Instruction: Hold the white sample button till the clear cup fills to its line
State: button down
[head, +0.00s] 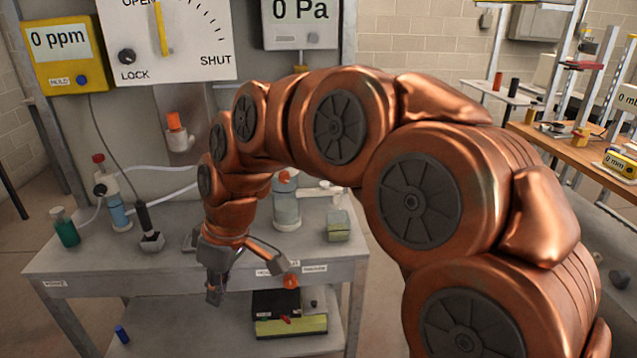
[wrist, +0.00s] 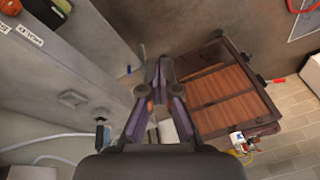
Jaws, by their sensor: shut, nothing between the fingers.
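My gripper (head: 213,297) hangs at the front edge of the grey bench, its fingers pointing down. In the wrist view the fingertips (wrist: 158,68) come together and hold nothing. I cannot pick out the white sample button for sure in either view. A clear vessel with an orange-topped cap (head: 286,205) stands on the bench to the right of the gripper, partly behind my arm. I cannot tell whether it is the clear cup, and no fill line shows on it.
A green bottle (head: 65,228) and a blue bottle (head: 116,205) with white tubing stand at the bench's left. A dark tool (head: 149,228) stands near them. A green-yellow block (head: 338,226) is at the right. A black and yellow box (head: 290,316) lies on the lower shelf.

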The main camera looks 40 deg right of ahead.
jog(key=s+f+m+g+h, duration=0.1)
jog(key=s+f+m, duration=0.2)
jog(key=s, duration=0.6)
jog(key=s+f+m+g+h, duration=0.1)
jog(key=s+f, duration=0.3)
jog(key=s, duration=0.6)
jog(key=shift+s+f+m+g+h, duration=0.25)
jog(key=shift+m+g+h, duration=0.25)
jog(key=shift+m, duration=0.4)
jog(key=shift+a, duration=0.1)
